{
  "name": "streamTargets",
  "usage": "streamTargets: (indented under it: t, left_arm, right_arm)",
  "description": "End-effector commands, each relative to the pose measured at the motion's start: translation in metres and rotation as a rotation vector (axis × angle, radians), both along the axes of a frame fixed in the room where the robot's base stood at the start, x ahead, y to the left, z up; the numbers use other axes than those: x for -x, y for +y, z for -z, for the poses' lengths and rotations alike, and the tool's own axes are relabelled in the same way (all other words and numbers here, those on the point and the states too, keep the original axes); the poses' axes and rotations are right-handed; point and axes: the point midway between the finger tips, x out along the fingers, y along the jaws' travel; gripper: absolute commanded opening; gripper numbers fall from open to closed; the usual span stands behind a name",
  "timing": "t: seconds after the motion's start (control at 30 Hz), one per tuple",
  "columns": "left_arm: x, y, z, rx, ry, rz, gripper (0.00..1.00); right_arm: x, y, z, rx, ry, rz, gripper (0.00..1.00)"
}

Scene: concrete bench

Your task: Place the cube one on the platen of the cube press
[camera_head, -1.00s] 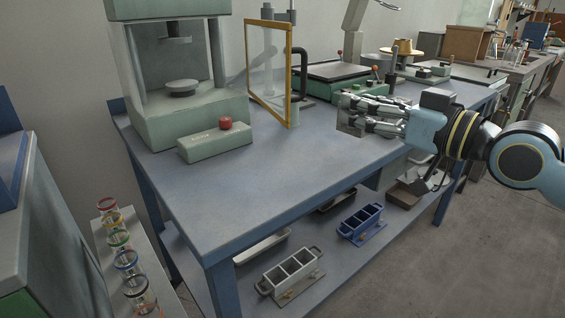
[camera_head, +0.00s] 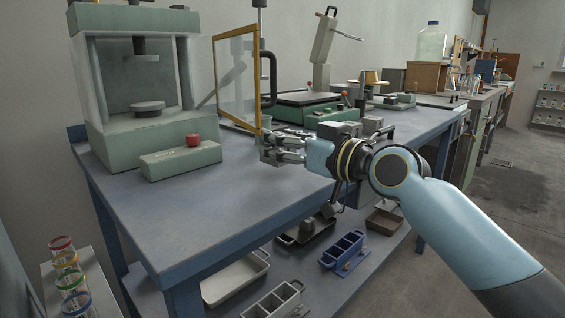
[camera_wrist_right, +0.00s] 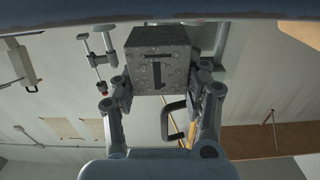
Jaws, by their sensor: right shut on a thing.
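The cube press (camera_head: 135,135) is a pale green machine at the left of the bench in the head view. Its round platen (camera_head: 148,107) is bare, under an upper ram. Its yellow-framed clear guard (camera_head: 237,85) stands swung open. My right gripper (camera_head: 275,149) is shut on cube one, to the right of the press and just in front of the guard's lower edge. In the right wrist view, cube one (camera_wrist_right: 160,62) is a rough grey block with a dark mark like a 1, between both fingers. The fingers partly hide it in the head view. My left gripper is not in view.
A green control box (camera_head: 180,160) with a red button sits in front of the press. A green-based scale (camera_head: 305,108) stands behind my right arm. The front of the blue bench top (camera_head: 200,215) is clear. Moulds and trays lie on the shelf below.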

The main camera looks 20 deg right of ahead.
Motion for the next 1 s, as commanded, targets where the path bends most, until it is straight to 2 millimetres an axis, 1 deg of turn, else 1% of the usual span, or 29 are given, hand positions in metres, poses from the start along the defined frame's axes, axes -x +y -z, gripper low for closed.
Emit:
streamTargets:
  t: [0.03, 0.13, 0.27, 0.53, 0.57, 0.6, 0.73, 1.0]
  left_arm:
    - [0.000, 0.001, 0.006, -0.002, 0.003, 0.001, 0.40]
    - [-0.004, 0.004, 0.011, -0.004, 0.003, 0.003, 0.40]
    - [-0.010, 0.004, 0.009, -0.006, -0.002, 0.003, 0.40]
    - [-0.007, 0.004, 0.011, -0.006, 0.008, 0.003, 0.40]
    - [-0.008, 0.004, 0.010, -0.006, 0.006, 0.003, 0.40]
    - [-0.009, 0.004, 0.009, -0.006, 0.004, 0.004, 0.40]
    - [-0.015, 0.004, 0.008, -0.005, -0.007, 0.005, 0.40]
    - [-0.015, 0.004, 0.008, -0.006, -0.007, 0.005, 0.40]
  right_arm:
    - [0.000, 0.000, 0.014, -0.001, 0.004, 0.001, 0.00]
    - [0.000, 0.000, 0.030, -0.001, 0.005, 0.001, 0.00]
    - [0.000, 0.000, 0.029, 0.000, 0.000, 0.001, 0.00]
    - [0.000, 0.000, 0.031, 0.000, 0.000, 0.001, 0.00]
    - [0.000, -0.001, 0.032, 0.001, 0.002, 0.001, 0.47]
    - [0.000, -0.001, 0.031, 0.000, 0.002, 0.001, 0.52]
    - [0.000, -0.001, 0.031, 0.001, 0.002, 0.001, 0.69]
    - [0.000, -0.001, 0.030, 0.000, 0.002, 0.001, 0.69]
